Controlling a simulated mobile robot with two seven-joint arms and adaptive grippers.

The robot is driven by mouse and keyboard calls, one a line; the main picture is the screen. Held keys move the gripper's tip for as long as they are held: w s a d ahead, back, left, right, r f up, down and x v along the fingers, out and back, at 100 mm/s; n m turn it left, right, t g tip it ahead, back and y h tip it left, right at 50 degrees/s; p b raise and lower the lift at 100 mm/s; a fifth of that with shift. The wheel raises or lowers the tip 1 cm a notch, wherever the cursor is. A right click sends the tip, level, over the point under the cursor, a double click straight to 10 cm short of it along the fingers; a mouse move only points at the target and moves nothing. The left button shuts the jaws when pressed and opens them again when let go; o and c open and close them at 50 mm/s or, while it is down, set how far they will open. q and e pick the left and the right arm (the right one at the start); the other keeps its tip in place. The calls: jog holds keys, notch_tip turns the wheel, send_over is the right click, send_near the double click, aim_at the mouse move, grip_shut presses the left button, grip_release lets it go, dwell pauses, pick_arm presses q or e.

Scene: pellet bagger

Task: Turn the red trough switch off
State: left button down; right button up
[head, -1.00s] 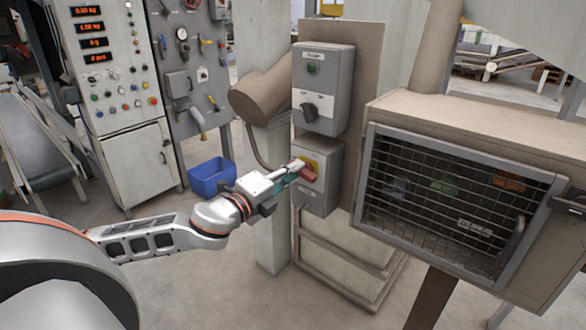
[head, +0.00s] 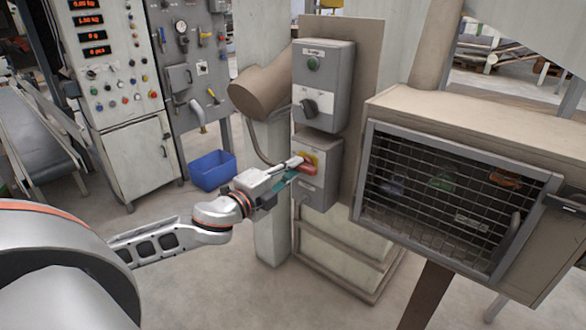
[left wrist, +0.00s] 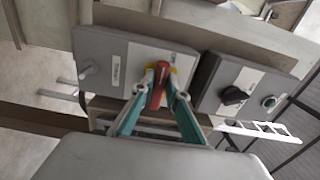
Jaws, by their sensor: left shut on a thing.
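The red trough switch (head: 309,168) is a red rotary handle on a yellow plate (head: 314,157). It sits on the front of the lower grey switch box (head: 326,184) on the post. My left gripper (head: 296,167) reaches it from the left and is shut on the handle. In the left wrist view, the red handle (left wrist: 159,86) lies between the two teal-backed fingertips (left wrist: 161,94), with yellow showing behind it. The fingers partly hide the plate and handle in the head view. My right gripper is in neither view.
The upper grey box (head: 322,90) has a black rotary knob (head: 310,108) and a green button (head: 312,64) just above the switch. A mesh-fronted cabinet (head: 368,170) stands close on the right. A blue bin (head: 212,172) and a control cabinet (head: 138,158) stand at left.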

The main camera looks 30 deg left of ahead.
pick_arm(q)
jog(key=c, duration=2.1)
grip_release()
jog(key=shift+r, duration=0.15)
jog(key=shift+o, duration=0.6)
jog(key=shift+w, duration=0.1)
jog(key=shift+f, duration=0.2)
jog(key=s+a, duration=0.1)
jog(key=s, duration=1.1)
jog(key=shift+r, duration=0.1)
